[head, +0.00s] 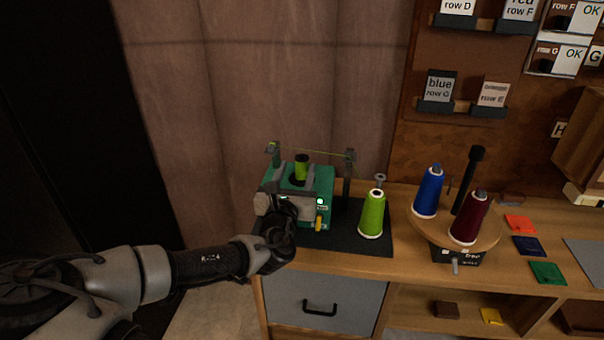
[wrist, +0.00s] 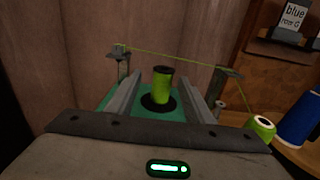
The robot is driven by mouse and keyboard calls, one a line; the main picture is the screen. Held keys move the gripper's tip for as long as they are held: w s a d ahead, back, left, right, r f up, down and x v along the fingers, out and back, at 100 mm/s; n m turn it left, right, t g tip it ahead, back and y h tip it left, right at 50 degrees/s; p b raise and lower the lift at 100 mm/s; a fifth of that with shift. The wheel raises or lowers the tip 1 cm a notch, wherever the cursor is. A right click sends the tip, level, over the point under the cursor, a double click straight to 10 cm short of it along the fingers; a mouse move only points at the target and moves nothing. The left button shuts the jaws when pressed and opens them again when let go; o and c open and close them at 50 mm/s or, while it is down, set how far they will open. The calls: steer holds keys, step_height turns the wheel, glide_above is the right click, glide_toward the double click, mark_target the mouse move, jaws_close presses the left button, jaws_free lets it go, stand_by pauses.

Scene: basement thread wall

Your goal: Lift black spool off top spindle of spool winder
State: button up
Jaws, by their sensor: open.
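The spool winder (head: 325,180) is a green machine on a dark mat at the bench's left end. On its top stands the spool (head: 302,165), black at the top and wound with yellow-green thread. It is upright, and in the wrist view the spool (wrist: 162,88) stands over a dark round disc. My gripper (wrist: 161,88) is open, its two grey fingers on either side of the spool with gaps showing. I cannot tell how far the fingertips are from it in depth. The gripper hides part of the winder's front in the head view.
A green thread runs above the winder between two posts, down to a yellow-green cone (head: 372,215) at the right. Blue (head: 429,192) and dark red (head: 469,218) cones stand on a round wooden stand (head: 456,243). A curtain (head: 260,80) hangs behind.

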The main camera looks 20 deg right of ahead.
mark_target(299, 165)
steer(key=x, duration=0.3)
steer(key=shift+w+d, duration=0.1)
steer(key=shift+d+b+x, duration=0.15)
steer(key=shift+b+x, duration=0.2)
steer(key=shift+x, duration=1)
steer(key=shift+d+b+x, duration=0.15)
steer(key=shift+b+x, duration=0.2)
steer(key=shift+x, duration=1)
steer(key=shift+s+a+f, duration=0.1)
steer(key=shift+s+f, duration=0.05)
steer(key=shift+s, duration=0.1)
steer(key=c, duration=1.1)
step_height(299, 165, up, 10)
steer(key=p, duration=0.3)
